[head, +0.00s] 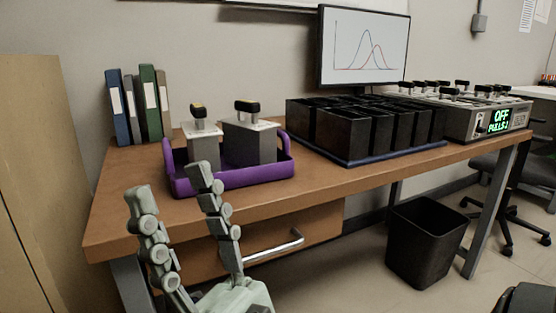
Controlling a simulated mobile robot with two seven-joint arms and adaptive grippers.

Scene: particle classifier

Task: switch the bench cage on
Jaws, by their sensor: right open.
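The bench cage (460,121) is a grey metal box at the right end of the wooden bench. Its lit green display (498,121) reads "OFF" above a line that looks like "PULLS". Several modules with dark handles stand in its top. Small controls show on its front left of the display, too small to make out. My right gripper (168,184) is at the lower left, in front of the bench, with its two fingers spread and nothing between them. It is far from the cage. My left gripper is not in view.
A purple tray (240,178) holds two grey modules (250,140). Black bins (345,133) stand on a dark mat, with a monitor (362,50) behind. Binders (140,105) stand at the back left. A black waste bin (425,240) is on the floor under the bench.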

